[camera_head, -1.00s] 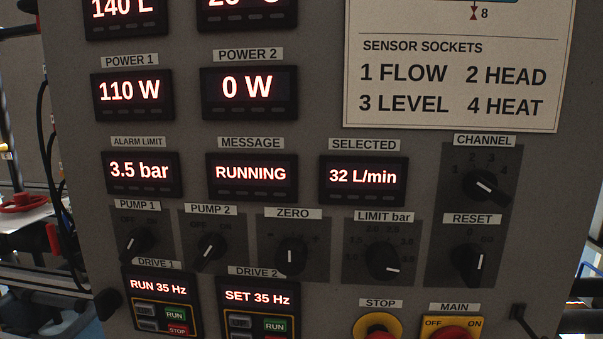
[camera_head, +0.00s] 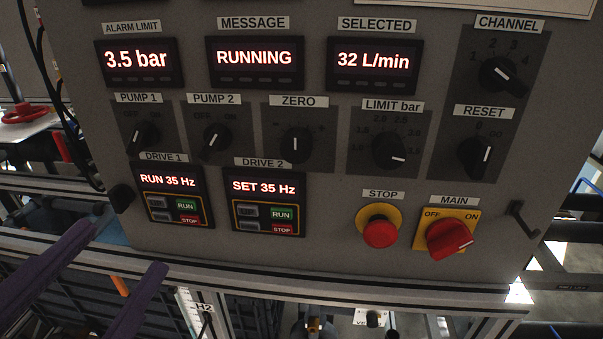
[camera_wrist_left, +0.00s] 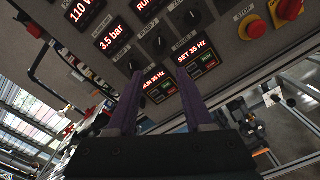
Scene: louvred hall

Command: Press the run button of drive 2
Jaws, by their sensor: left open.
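The drive 2 unit (camera_head: 268,188) is on the grey panel's lower part; its display reads "SET 35 Hz". Its green run button (camera_head: 282,213) sits above its red stop button (camera_head: 283,229). Drive 1 (camera_head: 171,180), to its left, reads "RUN 35 Hz". My left gripper (camera_head: 121,248) has purple fingers, open and empty, at the lower left of the head view, below and left of both drives. In the left wrist view my left gripper (camera_wrist_left: 160,71) points at the panel, with drive 1 between its fingertips and drive 2 (camera_wrist_left: 193,52) just right of them. My right gripper is not in view.
To the right on the panel are a red stop mushroom button (camera_head: 380,232) and a red main switch (camera_head: 449,237) on yellow plates. A row of rotary knobs (camera_head: 296,146) lies above the drives. A metal frame rail (camera_head: 330,285) runs below the panel. A black hook (camera_head: 521,220) juts out at right.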

